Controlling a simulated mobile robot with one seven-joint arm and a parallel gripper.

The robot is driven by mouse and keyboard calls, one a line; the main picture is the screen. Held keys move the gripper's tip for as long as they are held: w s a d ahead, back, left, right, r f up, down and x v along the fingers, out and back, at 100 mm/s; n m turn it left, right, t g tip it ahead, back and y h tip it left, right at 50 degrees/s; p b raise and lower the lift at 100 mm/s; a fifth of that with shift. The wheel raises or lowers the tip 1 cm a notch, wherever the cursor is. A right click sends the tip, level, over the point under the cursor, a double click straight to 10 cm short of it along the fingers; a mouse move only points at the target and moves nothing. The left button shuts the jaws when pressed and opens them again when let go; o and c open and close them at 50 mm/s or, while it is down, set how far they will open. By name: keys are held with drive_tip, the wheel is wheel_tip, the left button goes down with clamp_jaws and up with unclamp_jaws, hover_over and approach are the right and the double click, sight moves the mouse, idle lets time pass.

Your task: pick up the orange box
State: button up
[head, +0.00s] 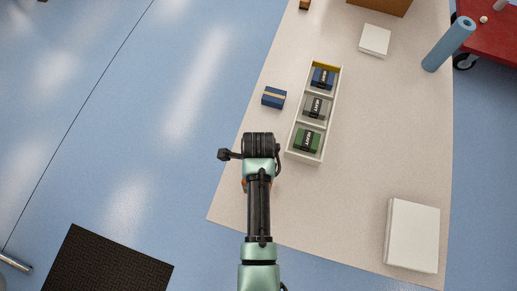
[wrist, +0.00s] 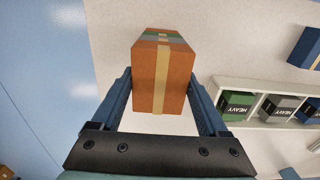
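The orange box (wrist: 163,80) has a tan tape strip and stands between the two blue fingers of my gripper (wrist: 162,76) in the wrist view. The fingers are spread wide, one on each side of the box. Their tips are very close to its sides, and I cannot tell whether they touch. Nearer the palm, pale table shows between the box and the fingers. In the head view my arm hides nearly all of the box; only a sliver of orange (head: 243,184) shows beside it, near the table's left edge.
A white tray (head: 293,148) holds blue, grey and green boxes marked HEAVY, right of my gripper. A blue box (head: 273,97) lies left of the tray. A white box (head: 412,236) sits at the table's near right. The table (head: 370,130) is clear right of the tray.

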drive_tip(key=c, duration=0.9)
